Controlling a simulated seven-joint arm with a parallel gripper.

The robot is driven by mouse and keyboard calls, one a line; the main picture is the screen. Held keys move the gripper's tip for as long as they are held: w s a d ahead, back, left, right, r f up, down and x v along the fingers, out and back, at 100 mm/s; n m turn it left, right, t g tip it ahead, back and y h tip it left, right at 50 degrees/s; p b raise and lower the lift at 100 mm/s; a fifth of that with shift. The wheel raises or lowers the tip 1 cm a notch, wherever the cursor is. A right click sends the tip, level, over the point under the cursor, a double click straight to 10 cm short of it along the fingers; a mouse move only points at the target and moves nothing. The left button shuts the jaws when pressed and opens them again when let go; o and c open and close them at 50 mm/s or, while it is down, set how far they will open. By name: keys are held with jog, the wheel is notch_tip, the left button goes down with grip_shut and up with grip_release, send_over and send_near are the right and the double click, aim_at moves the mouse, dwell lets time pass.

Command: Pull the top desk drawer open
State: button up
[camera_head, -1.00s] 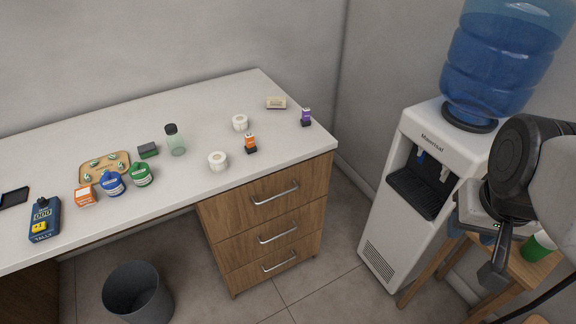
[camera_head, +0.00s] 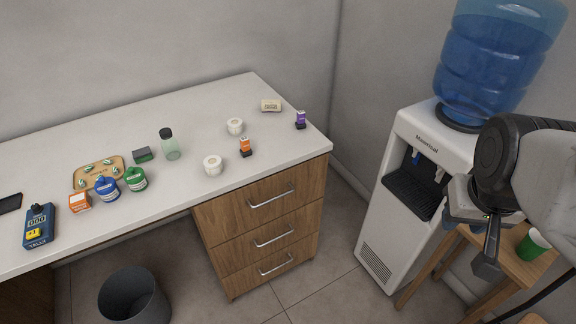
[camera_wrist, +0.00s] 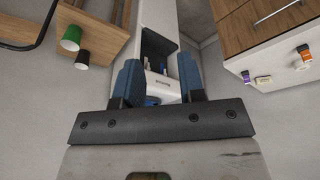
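The white desk (camera_head: 110,125) has a wooden drawer unit with three drawers at its right end, all closed. The top drawer (camera_head: 290,183) has a silver bar handle (camera_head: 271,197). In the head view my gripper (camera_head: 486,262) hangs at the far right, in front of the water dispenser and well away from the drawers. In the wrist view my gripper (camera_wrist: 158,84) shows two blue fingers apart with nothing held between them. The wooden drawers (camera_wrist: 262,20) show at the upper right there.
A water dispenser (camera_head: 373,225) stands right of the desk, with a wooden stool (camera_head: 510,265) and green cup (camera_head: 533,243) beside it. A grey bin (camera_head: 134,295) stands left of the drawers. Floor before the drawers is clear. Rolls, bottles and small boxes lie on the desktop.

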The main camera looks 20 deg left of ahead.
jog(key=w+a+f+n+t+y, duration=0.15)
jog(key=w+a+f+n, duration=0.3)
jog(key=w, duration=0.45)
jog(key=w+a+f+n+t+y, duration=0.1)
jog(key=w+a+f+n+t, duration=0.25)
jog(key=w+f+n, duration=0.45)
jog(key=w+a+f+n+t+y, duration=0.1)
jog(key=w+a+f+n, duration=0.3)
jog(key=w, duration=0.7)
jog(key=n+g+y, duration=0.3)
jog(key=n+y, duration=0.9)
jog(key=n, duration=0.2)
send_near(275, 199)
jog(key=x, duration=0.3)
jog(key=shift+d+r+h, duration=0.1)
jog(key=shift+h, duration=0.15)
jog(key=shift+m, duration=0.25)
jog(key=shift+x, duration=3.9)
jog(key=shift+s, duration=0.1)
